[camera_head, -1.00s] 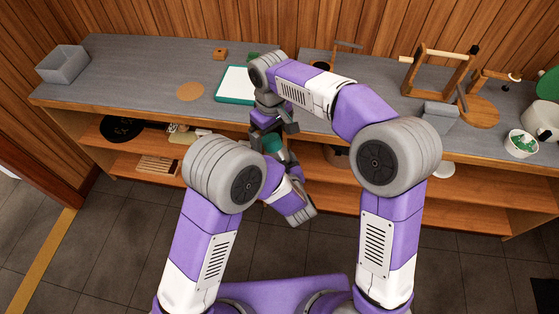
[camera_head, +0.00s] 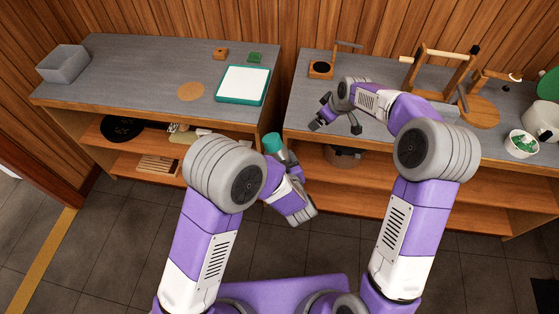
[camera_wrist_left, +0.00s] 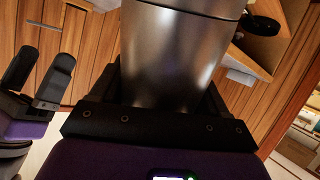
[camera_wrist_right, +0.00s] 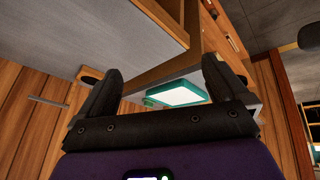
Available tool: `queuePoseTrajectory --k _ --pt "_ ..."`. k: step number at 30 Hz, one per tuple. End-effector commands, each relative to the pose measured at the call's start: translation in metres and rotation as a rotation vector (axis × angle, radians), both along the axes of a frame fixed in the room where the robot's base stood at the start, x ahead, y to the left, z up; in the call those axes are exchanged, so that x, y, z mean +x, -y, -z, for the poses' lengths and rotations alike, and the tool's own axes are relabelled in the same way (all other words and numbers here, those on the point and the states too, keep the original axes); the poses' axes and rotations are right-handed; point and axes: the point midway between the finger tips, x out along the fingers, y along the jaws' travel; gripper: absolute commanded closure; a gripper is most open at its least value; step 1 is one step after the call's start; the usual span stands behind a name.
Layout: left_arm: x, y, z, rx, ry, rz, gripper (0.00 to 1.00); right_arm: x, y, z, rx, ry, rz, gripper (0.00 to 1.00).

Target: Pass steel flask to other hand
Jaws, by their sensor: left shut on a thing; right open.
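The steel flask (camera_wrist_left: 175,55) is a shiny metal cylinder that fills the upper middle of the left wrist view. In the head view its teal cap (camera_head: 273,142) shows in front of the gap between the two counters. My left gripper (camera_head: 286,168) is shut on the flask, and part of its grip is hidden. My right gripper (camera_head: 337,121) is open and empty, to the right of the flask and apart from it. Its spread fingers (camera_wrist_right: 160,90) show in the right wrist view with nothing between them.
The left counter (camera_head: 140,75) holds a grey bin (camera_head: 63,64), a cork disc (camera_head: 191,91) and a teal-edged white board (camera_head: 243,84). The right counter holds a wooden frame (camera_head: 440,70) and a white pot (camera_head: 520,144). Shelves with several items lie below.

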Motion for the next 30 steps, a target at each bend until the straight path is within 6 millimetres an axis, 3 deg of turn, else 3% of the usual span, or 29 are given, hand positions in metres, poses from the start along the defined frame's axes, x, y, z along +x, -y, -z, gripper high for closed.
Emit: queuePoseTrajectory --k 1,6,11,15,19,24,30 --pt "0.0 0.0 -0.001 -0.001 0.003 0.0 0.73 -0.01 0.004 0.033 0.022 -0.019 0.03 0.0" --pt "0.0 0.0 -0.001 -0.001 0.003 0.0 0.73 -0.05 -0.01 0.112 0.124 -0.1 0.156 0.0" --pt "0.0 0.0 -0.001 -0.001 0.003 0.0 0.73 -0.105 -0.033 0.173 0.218 -0.214 0.295 0.0" --pt "0.0 0.0 -0.001 -0.001 0.003 0.0 0.73 -0.164 -0.054 0.216 0.291 -0.325 0.428 0.0" --pt "0.0 0.0 -0.001 -0.001 0.003 0.0 0.73 -0.222 -0.071 0.244 0.345 -0.428 0.561 0.0" --pt "0.0 0.0 -0.001 -0.001 0.003 0.0 0.73 -0.289 -0.088 0.262 0.388 -0.54 0.716 0.0" --pt "0.0 0.0 -0.001 -0.001 0.003 0.0 0.73 -0.332 -0.097 0.266 0.409 -0.609 0.821 0.0"
